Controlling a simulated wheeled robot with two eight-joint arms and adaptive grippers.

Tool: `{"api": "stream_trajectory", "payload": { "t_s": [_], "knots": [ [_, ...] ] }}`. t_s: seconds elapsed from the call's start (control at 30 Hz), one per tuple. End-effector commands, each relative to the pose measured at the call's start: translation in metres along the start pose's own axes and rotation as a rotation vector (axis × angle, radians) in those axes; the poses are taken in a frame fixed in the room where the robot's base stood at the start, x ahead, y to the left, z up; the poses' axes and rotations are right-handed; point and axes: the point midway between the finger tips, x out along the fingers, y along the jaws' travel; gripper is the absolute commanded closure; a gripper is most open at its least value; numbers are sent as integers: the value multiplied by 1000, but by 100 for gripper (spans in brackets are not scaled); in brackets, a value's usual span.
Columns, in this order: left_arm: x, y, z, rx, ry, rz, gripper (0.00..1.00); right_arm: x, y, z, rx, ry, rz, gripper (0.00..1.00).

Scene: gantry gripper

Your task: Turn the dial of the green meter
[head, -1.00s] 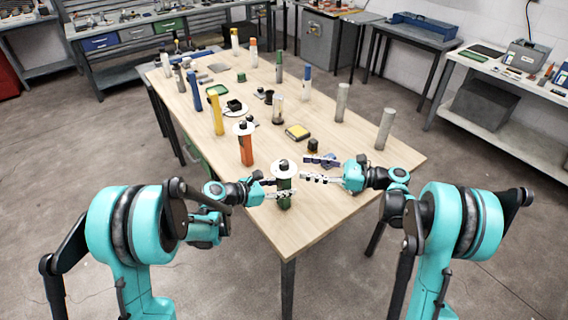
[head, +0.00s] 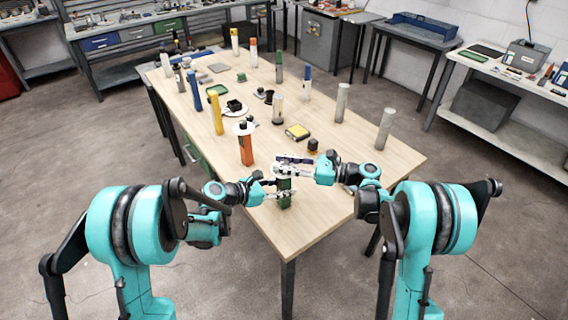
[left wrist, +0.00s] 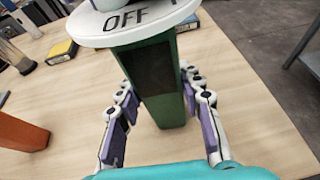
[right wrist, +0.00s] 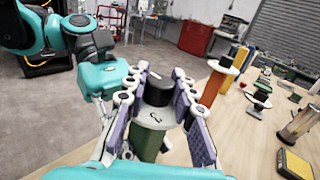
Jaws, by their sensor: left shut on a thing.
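The green meter (head: 285,196) stands upright near the table's front corner. In the left wrist view its green body (left wrist: 163,90) carries a white disc (left wrist: 130,20) marked OFF. My left gripper (head: 279,190) is shut on this body below the disc, with one finger on each side (left wrist: 158,88). My right gripper (head: 286,170) is above the meter. In the right wrist view its fingers (right wrist: 160,82) are open on either side of the black dial (right wrist: 158,90); I cannot tell whether they touch it. In the head view the right gripper mostly hides the dial and disc.
An orange meter (head: 246,150) with a white disc stands just behind and left. A yellow-and-black box (head: 297,132) and a small dark block with a brown base (head: 313,145) lie behind. The table's front right is clear.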

Motion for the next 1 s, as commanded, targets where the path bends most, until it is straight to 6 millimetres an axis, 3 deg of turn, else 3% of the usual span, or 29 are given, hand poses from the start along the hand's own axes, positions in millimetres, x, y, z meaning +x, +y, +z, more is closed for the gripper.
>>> {"api": "stream_trajectory", "payload": {
  "t_s": [0.37,1.0],
  "knots": [
    [0,0,0,1,1,-1,100,1,-1,0,0,0,44,100],
    [0,-1,0,1,0,-2,100,1,-2,0,-2,-3,448,100]
  ]
}}
